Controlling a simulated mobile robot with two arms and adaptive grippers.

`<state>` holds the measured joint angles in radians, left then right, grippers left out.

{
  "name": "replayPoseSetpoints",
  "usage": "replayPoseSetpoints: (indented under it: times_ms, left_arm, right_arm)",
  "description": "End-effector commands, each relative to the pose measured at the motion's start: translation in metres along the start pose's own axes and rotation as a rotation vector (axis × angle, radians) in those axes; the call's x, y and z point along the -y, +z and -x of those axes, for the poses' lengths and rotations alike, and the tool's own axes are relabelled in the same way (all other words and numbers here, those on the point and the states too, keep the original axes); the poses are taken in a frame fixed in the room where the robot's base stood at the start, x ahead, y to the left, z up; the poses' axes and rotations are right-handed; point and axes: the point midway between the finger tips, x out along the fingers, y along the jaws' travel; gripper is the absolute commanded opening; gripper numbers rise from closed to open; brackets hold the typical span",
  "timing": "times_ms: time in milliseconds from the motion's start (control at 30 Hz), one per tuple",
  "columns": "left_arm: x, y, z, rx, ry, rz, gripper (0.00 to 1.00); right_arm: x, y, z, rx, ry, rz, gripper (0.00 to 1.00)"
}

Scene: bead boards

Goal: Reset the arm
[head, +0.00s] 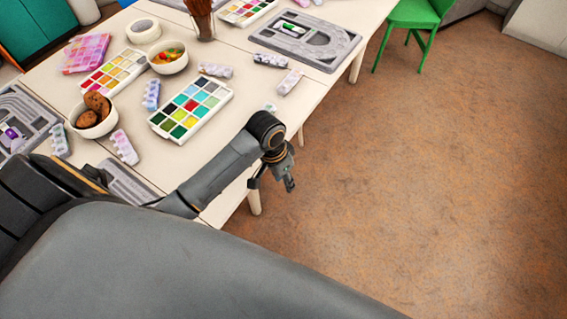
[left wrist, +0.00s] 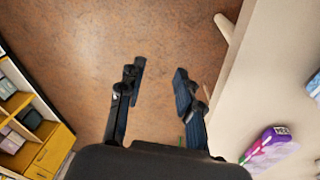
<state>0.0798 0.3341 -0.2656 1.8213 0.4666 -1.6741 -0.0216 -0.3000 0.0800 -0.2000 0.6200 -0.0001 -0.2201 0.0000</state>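My left arm reaches in from the left in the head view, past the near edge of the white table (head: 228,208). My left gripper (head: 289,184) hangs beside that edge, over the brown floor. In the left wrist view the two dark fingers of the left gripper (left wrist: 161,80) stand apart with only floor between them. It is open and empty. My right gripper is in neither view.
The table holds paint palettes (head: 191,106), bowls (head: 96,116) and grey bead boards (head: 305,37). A green chair (head: 413,20) stands beyond. A yellow shelf (left wrist: 48,156) is at the left in the left wrist view. The floor (head: 430,170) to the right is clear.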

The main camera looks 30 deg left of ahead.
Motion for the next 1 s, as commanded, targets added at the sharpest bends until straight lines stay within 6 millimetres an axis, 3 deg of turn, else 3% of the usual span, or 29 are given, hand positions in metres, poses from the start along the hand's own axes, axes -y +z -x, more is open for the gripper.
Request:
replayPoseSetpoints:
  times_ms: [567,767,1000]
  left_arm:
    - [-0.003,0.003,-0.001,-0.003,0.000,0.000,0.35]
    - [-0.034,0.040,0.002,-0.055,-0.023,0.016,0.35]
    - [-0.055,0.084,0.026,-0.129,-0.084,0.078,0.35]
  right_arm:
    - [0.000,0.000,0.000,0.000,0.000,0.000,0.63]
    - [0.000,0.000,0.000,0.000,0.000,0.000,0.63]
    - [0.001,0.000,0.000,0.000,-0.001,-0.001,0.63]
